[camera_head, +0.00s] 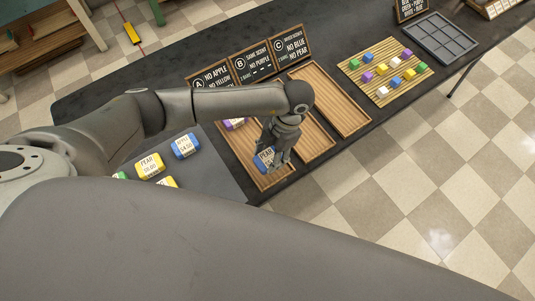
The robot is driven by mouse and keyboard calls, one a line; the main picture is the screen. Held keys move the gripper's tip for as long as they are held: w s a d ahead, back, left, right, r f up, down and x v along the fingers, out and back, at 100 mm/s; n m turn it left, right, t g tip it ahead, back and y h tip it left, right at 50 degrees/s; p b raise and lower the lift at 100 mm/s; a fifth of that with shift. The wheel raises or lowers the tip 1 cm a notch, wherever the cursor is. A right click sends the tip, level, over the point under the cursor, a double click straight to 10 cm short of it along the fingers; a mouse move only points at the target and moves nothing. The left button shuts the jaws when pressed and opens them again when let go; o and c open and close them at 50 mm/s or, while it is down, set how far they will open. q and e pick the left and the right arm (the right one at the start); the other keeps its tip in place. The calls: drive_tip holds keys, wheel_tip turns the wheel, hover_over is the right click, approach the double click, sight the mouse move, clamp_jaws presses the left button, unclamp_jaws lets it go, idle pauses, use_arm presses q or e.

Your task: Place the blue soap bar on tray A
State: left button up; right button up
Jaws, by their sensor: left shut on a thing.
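My left gripper (272,162) points down over the near end of tray A (246,163), shut on a blue soap bar (262,155) with a white label that seems to read PEAR. The fingers hide part of the bar. I cannot tell whether the bar touches the tray. Tray A is a long wooden tray below the sign marked A (208,78), which reads no apple, no yellow. A purple soap bar (232,125) lies at its far end, partly hidden by my arm. My right gripper is not in view.
A grey mat (215,172) at left holds another blue bar (185,146), a yellow bar (150,166) and others partly hidden. Tray B (318,143) and tray C (338,105) look empty. A slatted board (355,75) with small coloured cubes and a grey grid tray (440,40) lie right.

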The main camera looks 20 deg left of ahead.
sight(270, 152)
use_arm(q)
drive_tip(key=shift+w+a+f, duration=0.3)
drive_tip(key=shift+a+f, duration=0.05)
drive_tip(key=shift+f, duration=0.2)
wheel_tip(270, 152, down, 3)
drive_tip(key=shift+a+r+p, duration=0.1)
drive_tip(key=shift+r+p, duration=0.05)
drive_tip(key=shift+p, duration=0.6)
drive_tip(key=shift+f, duration=0.25)
drive_tip(key=shift+w+f, duration=0.1)
drive_tip(key=shift+f, duration=0.15)
drive_tip(key=o, duration=1.1)
drive_tip(key=shift+c, duration=0.2)
